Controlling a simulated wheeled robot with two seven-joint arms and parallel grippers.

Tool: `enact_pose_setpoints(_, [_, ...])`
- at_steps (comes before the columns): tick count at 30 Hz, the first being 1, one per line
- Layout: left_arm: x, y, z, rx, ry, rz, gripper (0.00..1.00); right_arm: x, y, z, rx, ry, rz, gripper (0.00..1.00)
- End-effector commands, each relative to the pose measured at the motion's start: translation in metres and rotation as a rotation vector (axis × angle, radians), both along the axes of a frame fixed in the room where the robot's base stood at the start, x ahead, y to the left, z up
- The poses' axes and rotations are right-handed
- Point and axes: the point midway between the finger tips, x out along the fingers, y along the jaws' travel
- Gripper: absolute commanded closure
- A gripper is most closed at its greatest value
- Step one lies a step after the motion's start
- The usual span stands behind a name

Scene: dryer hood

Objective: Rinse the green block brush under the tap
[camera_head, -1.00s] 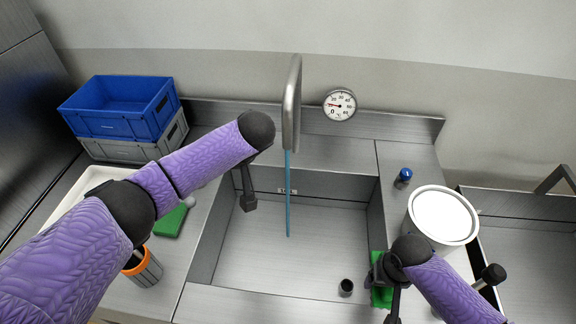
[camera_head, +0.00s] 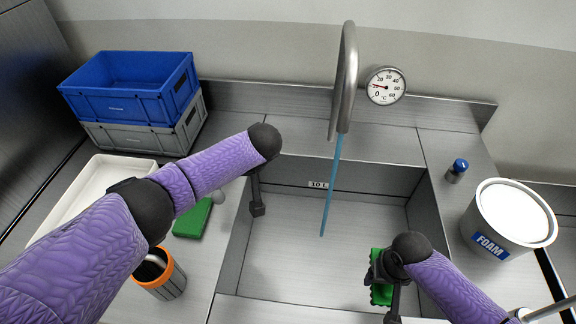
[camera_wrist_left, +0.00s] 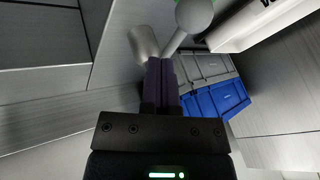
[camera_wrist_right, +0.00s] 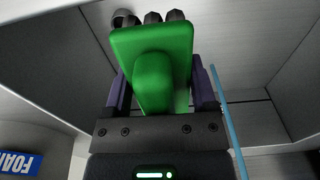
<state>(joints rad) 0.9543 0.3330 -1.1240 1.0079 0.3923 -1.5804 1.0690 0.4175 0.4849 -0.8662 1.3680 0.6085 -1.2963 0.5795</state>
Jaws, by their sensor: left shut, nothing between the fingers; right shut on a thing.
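The green block brush (camera_head: 379,291) is held in my right gripper (camera_head: 384,277), over the right front part of the sink. In the right wrist view the green brush (camera_wrist_right: 152,60) shows between the two fingers, with dark bristle tufts at its far edge. The tap (camera_head: 345,80) stands at the back of the sink, and a thin blue stream of water (camera_head: 332,185) runs down from it. The stream is to the left of the brush and apart from it. My left gripper (camera_head: 257,208) is shut and empty at the sink's left side.
The sink (camera_head: 300,260) has steel walls. A FOAM bucket (camera_head: 490,246) and a blue-capped item (camera_head: 457,170) stand to its right. A second green thing (camera_head: 193,218), an orange-rimmed cup (camera_head: 172,280), a white tray (camera_head: 85,190) and stacked crates (camera_head: 130,88) lie left.

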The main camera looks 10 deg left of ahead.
Motion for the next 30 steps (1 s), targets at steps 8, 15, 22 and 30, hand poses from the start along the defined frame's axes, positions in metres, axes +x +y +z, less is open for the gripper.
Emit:
enact_pose_setpoints(8, [0.004,0.013,-0.02,0.001,0.0,0.0,1.0,0.0,0.0,-0.012,0.0,0.002,0.0,0.91])
enact_pose_setpoints(15, [0.004,0.013,-0.02,0.0,0.0,0.0,1.0,0.0,0.0,-0.011,0.0,0.002,0.0,0.91])
enact_pose_setpoints(22, [-0.003,0.022,-0.011,-0.002,0.003,-0.099,1.0,0.001,0.0,0.025,0.0,-0.004,0.0,0.91])
enact_pose_setpoints(30, [-0.01,0.041,-0.016,-0.001,0.001,-0.313,1.0,0.002,0.0,0.055,0.0,-0.008,0.0,0.91])
